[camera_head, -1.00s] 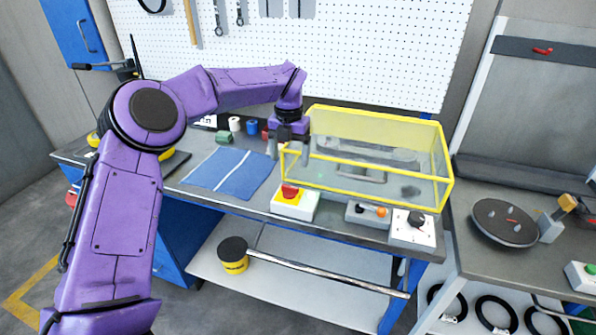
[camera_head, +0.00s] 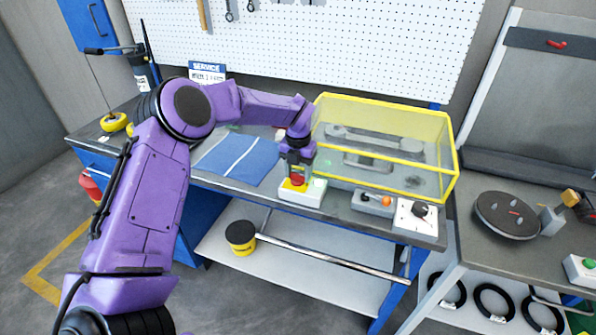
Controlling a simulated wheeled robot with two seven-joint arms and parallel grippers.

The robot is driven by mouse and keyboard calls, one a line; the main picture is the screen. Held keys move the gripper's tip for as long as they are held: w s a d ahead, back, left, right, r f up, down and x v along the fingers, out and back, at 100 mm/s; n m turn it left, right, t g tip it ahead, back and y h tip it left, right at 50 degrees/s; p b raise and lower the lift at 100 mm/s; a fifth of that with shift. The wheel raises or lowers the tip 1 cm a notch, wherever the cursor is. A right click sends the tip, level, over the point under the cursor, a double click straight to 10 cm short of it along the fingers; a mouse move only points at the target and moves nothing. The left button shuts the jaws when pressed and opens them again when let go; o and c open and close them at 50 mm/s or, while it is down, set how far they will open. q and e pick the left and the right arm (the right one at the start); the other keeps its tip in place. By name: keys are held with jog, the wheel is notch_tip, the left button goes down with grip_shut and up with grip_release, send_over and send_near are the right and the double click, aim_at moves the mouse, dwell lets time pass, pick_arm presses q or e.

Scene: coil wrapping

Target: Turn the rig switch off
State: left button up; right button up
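Several controls line the front edge of the bench. A white box with a black rotary knob (camera_head: 420,210) is at the right end. Left of it is a grey box with an orange-tipped lever (camera_head: 385,201). Further left is a white box with a red push button (camera_head: 298,180) on a yellow plate. No readable label shows which of these is the rig switch. My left gripper (camera_head: 298,166) points down right above the red button, very close to it. Whether it touches the button, and how far apart its fingers are, I cannot tell. My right gripper is not in view.
A yellow-framed clear guard (camera_head: 452,150) stands over a machine just right of my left gripper. A blue cloth (camera_head: 238,158) lies to the left. A yellow tin with a dark lid (camera_head: 240,236) is on the lower shelf. A second bench with a round dark plate (camera_head: 505,214) is at the right.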

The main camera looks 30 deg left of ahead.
pick_arm(q)
jog(key=shift+c, duration=0.9)
jog(key=shift+f+n+b, duration=0.15)
jog(key=shift+n+b, duration=0.35)
jog(key=shift+b, duration=0.35)
jog(key=n+b, duration=1.3)
jog(key=b, duration=0.1)
jog(key=shift+a+f, duration=0.1)
jog(key=shift+r+n+b, duration=0.2)
jog(key=shift+n+b, duration=1.65)
jog(key=shift+n, duration=0.15)
jog(key=o, duration=1)
jog(key=shift+o, duration=0.2)
notch_tip(320, 180, up, 11)
jog(key=p, duration=0.3)
jog(key=shift+f, duration=0.2)
